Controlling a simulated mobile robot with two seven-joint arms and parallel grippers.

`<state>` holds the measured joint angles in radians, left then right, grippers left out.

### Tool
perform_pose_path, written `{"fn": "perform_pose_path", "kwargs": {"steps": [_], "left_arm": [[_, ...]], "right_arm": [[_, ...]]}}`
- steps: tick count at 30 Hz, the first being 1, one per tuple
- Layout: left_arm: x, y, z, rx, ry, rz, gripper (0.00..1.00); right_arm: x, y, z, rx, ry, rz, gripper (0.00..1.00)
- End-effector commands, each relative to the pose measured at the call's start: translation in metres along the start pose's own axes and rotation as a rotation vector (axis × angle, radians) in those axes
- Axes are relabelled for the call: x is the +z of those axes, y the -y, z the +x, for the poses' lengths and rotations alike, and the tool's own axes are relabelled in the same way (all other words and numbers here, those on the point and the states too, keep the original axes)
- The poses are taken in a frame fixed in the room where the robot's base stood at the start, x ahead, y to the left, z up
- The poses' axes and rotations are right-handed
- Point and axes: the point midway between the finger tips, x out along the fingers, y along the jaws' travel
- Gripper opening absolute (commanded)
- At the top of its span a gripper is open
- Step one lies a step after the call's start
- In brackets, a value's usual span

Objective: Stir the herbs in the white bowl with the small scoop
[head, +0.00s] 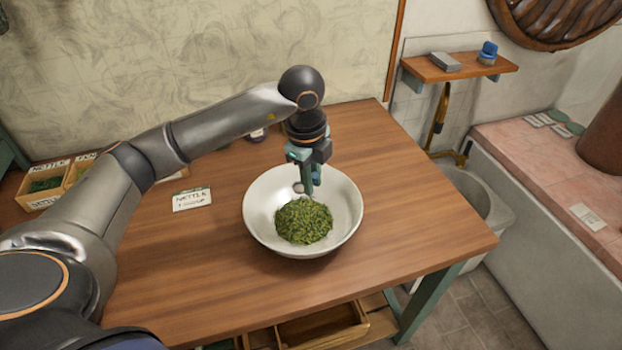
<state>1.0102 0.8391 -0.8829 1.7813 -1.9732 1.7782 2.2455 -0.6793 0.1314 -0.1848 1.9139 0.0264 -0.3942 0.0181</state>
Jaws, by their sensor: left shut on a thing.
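The white bowl (256,224) stands on the wooden table (405,245) and holds a heap of chopped green herbs (304,222) in its middle. My left gripper (311,180) points down over the far part of the bowl, just behind the herbs. It is shut on the small scoop (298,188), of which only a small grey part shows beside the fingers. I cannot tell whether the scoop touches the herbs or the bowl. My right gripper is not in view.
Wooden boxes (42,199) with labels stand at the table's left. A label card (191,199) lies left of the bowl. A small jar (257,135) is partly hidden behind my arm. The table is clear right of the bowl. A basin (478,200) stands beyond the right edge.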

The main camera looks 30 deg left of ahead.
Motion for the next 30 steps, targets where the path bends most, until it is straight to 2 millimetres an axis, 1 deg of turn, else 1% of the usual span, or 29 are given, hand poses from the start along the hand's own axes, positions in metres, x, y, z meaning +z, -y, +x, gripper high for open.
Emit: {"fn": "perform_pose_path", "kwargs": {"steps": [8,30], "left_arm": [[0.000,-0.002,0.011,0.001,0.000,0.000,0.00],[0.000,-0.008,0.062,0.002,0.000,0.000,0.00]], "right_arm": [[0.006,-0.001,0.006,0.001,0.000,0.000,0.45],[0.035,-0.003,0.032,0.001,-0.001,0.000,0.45]]}}
